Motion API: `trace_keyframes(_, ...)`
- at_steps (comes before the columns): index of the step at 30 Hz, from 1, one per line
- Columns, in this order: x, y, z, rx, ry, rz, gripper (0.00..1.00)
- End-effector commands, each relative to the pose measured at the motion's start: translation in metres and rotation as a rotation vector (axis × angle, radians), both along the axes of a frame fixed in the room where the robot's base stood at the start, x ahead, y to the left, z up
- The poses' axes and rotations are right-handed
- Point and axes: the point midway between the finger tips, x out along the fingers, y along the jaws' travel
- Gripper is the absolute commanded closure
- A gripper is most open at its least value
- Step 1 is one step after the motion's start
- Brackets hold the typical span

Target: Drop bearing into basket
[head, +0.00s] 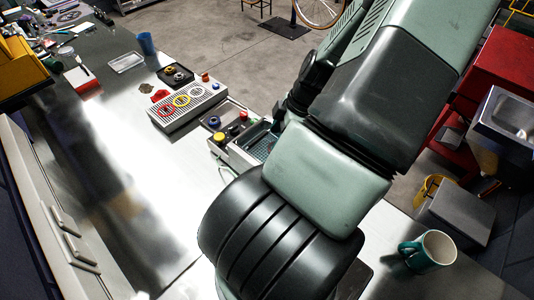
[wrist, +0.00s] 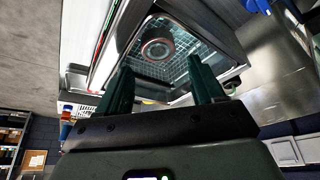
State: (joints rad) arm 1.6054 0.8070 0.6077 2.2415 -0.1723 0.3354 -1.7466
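The bearing (wrist: 157,48), a round grey ring with a reddish band, shows in the wrist view beyond my fingertips. It appears over the wire-mesh basket (wrist: 180,71), inside a metal-walled tank; I cannot tell whether it rests on the mesh. My gripper (wrist: 162,72) has its two green fingers spread wide apart, with nothing clasped between them. In the head view the tank (head: 241,156) with its mesh shows partly, at the left edge of my arm. My arm hides the gripper and the bearing there.
A perforated tray with coloured rings (head: 188,105) stands left of the tank on the metal bench. A small tray with coloured parts (head: 226,122) lies between them. A teal mug (head: 428,251) stands at the lower right. The bench's middle left is clear.

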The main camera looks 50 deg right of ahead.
Motion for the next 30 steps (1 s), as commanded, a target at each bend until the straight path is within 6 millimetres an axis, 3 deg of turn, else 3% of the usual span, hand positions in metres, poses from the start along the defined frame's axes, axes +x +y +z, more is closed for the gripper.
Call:
trace_keyframes(11,-0.001,-0.003,0.006,-0.003,-0.002,-0.002,0.25)
trace_keyframes(24,-0.024,-0.024,0.080,-0.004,0.000,-0.002,0.25)
trace_keyframes(30,-0.029,-0.029,0.098,0.001,0.001,-0.001,0.25)
